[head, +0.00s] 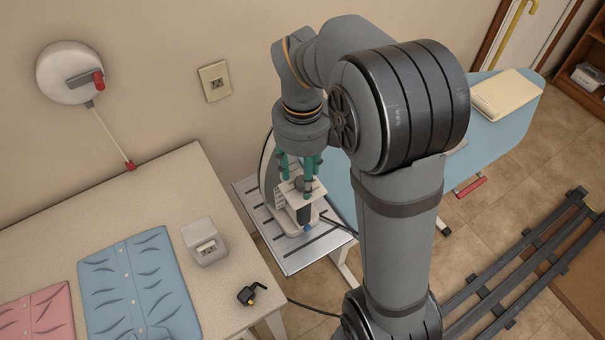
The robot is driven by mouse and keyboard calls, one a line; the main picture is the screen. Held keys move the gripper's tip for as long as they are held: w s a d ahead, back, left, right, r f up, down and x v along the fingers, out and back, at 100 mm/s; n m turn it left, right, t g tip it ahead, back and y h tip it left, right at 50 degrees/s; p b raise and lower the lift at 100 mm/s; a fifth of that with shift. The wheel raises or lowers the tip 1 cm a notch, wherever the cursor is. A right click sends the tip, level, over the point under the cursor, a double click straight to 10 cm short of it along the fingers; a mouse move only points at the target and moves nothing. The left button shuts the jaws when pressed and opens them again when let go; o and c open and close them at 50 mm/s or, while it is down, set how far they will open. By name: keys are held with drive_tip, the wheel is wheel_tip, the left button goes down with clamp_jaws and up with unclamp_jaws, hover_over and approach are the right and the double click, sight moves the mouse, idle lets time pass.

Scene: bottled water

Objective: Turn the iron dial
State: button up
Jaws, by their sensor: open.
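The iron (269,185) stands upright on a slotted metal rest (283,259) beside the ironing board. Its pale body and grey soleplate edge show, partly covered by my arm and gripper. My gripper (299,180) points down at the iron with its teal fingers open. The fingertips are right at the pale upper part of the iron; I cannot tell whether they touch it. A small grey round part, perhaps the dial, shows between the fingers, mostly hidden. Its turn position cannot be read.
A table (150,190) at left holds a blue shirt (135,290), a pink shirt (38,315), a white socket box (204,242) and a black plug (252,294) with a cord. The blue ironing board (500,125) bears a folded cream cloth (505,95). Floor rails (520,270) run at right.

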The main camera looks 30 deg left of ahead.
drive_tip(key=shift+f, duration=0.35)
drive_tip(key=shift+c, duration=0.4)
clamp_jaws()
drive_tip(key=n+b, duration=0.2)
drive_tip(key=n, duration=0.2)
drive_tip(key=shift+n, duration=0.3)
drive_tip(key=shift+n+b, duration=0.6)
drive_tip(key=shift+n, duration=1.9)
drive_tip(key=shift+c, duration=0.3)
unclamp_jaws()
